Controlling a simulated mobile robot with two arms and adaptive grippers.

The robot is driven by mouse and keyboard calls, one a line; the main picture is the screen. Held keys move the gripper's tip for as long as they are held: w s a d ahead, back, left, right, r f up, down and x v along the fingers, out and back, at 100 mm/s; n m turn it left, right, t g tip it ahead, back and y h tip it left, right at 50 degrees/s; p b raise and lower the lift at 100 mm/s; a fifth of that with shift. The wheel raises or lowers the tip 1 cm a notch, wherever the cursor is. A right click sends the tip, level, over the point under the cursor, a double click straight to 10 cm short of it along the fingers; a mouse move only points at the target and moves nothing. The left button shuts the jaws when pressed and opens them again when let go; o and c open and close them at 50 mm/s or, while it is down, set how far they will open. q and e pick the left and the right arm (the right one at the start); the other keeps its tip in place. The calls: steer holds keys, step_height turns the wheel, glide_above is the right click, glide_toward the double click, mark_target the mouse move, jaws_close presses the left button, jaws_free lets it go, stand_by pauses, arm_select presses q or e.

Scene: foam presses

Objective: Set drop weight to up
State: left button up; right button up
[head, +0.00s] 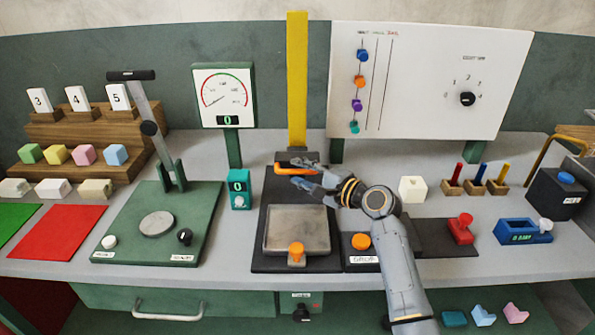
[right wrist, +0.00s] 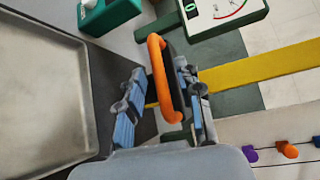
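The drop weight is a dark block with an orange handle (head: 296,170), low on the yellow upright column (head: 297,80) behind the press plate. In the right wrist view the orange handle (right wrist: 162,80) lies between my fingers. My right gripper (head: 314,181) is at the handle with its fingers apart. In the right wrist view the fingers of this gripper (right wrist: 160,103) stand on either side of the bar, with a visible gap on the left side. My left gripper is not in view.
A metal plate (head: 297,228) with an orange knob lies in front of the column. A teal counter box (head: 239,188) and a green lever press (head: 150,222) stand to the left. A white panel (head: 425,80) with coloured sliders stands behind on the right.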

steer(key=shift+x, duration=0.8)
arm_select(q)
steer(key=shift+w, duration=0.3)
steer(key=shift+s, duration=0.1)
arm_select(e)
steer(key=shift+c, duration=0.2)
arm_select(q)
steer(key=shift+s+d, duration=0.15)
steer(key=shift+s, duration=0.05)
arm_select(e)
jaws_close()
steer(key=shift+r, duration=0.1)
